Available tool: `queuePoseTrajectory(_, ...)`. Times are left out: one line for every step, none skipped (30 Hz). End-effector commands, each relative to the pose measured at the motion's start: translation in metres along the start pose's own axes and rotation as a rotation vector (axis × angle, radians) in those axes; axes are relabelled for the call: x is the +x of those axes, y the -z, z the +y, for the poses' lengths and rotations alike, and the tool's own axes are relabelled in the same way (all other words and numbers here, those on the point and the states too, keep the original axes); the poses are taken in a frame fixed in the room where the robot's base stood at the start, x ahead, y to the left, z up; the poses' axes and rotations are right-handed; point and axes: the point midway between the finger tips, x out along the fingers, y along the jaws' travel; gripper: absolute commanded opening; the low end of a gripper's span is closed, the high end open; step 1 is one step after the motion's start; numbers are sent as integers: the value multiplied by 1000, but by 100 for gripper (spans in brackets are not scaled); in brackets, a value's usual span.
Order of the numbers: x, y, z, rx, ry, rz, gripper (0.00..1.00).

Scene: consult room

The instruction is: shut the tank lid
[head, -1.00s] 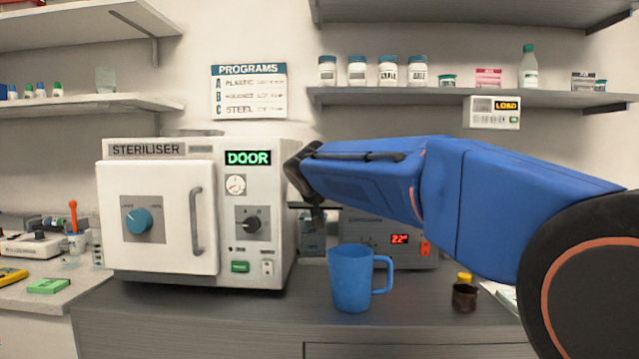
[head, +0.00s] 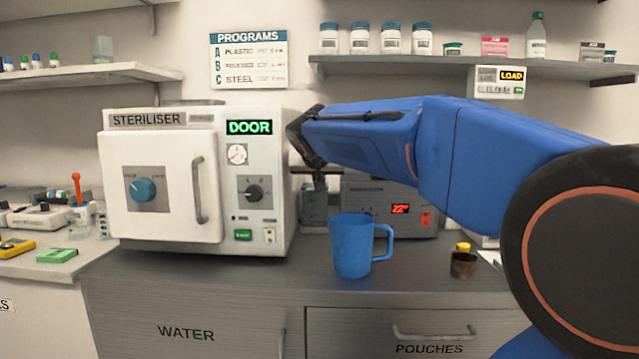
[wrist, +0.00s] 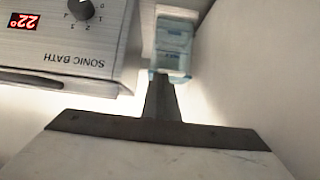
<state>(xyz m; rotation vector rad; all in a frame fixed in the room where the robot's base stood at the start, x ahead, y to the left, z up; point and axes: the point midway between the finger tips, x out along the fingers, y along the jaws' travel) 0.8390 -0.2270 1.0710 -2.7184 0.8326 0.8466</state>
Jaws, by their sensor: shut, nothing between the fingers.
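The steriliser (head: 115,200) stands at the left of the counter, its white front door (head: 170,215) looking closed and its display reading DOOR. A thin grey flat piece (head: 193,102) shows on its top; I cannot tell whether this is the tank lid or how it lies. In the wrist view my gripper (wrist: 163,78) is shut and empty. Its tips appear close to a pale blue, see-through container (wrist: 173,45); contact cannot be told.
The sonic bath (head: 375,190) reads 22° and stands behind the blue mug (head: 352,250); it also shows in the wrist view (wrist: 75,55). A small brown jar (head: 463,264) stands right of the mug. Shelves (head: 450,63) hang above.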

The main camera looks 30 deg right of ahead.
Motion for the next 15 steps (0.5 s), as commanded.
queuePoseTrajectory(4, 2, -1, -3, -1, 3, 0)
queuePoseTrajectory(4, 3, -1, -3, -1, 2, 0)
queuePoseTrajectory(3, 4, 0, -3, -1, 2, 0)
queuePoseTrajectory(2, 5, 0, -2, -1, 2, 0)
queuePoseTrajectory(0, 6, 0, -2, -1, 1, 0)
queuePoseTrajectory(-2, 9, 0, -1, -1, 1, 0)
queuePoseTrajectory(-4, 12, 0, 0, 0, 2, 0)
queuePoseTrajectory(-7, 15, 0, 1, 0, 3, 0)
queuePoseTrajectory(-10, 20, 1, 0, 1, 4, 0)
queuePoseTrajectory(-13, 23, 1, -1, 0, 3, 0)
queuePoseTrajectory(-16, 27, 2, 0, 0, 3, 0)
queuePoseTrajectory(-20, 32, 2, 1, 1, 4, 0)
queuePoseTrajectory(-22, 36, 2, 1, 1, 4, 0)
queuePoseTrajectory(-27, 36, 2, 0, 2, 3, 0)
queuePoseTrajectory(-34, 32, 2, -1, 3, 3, 0)
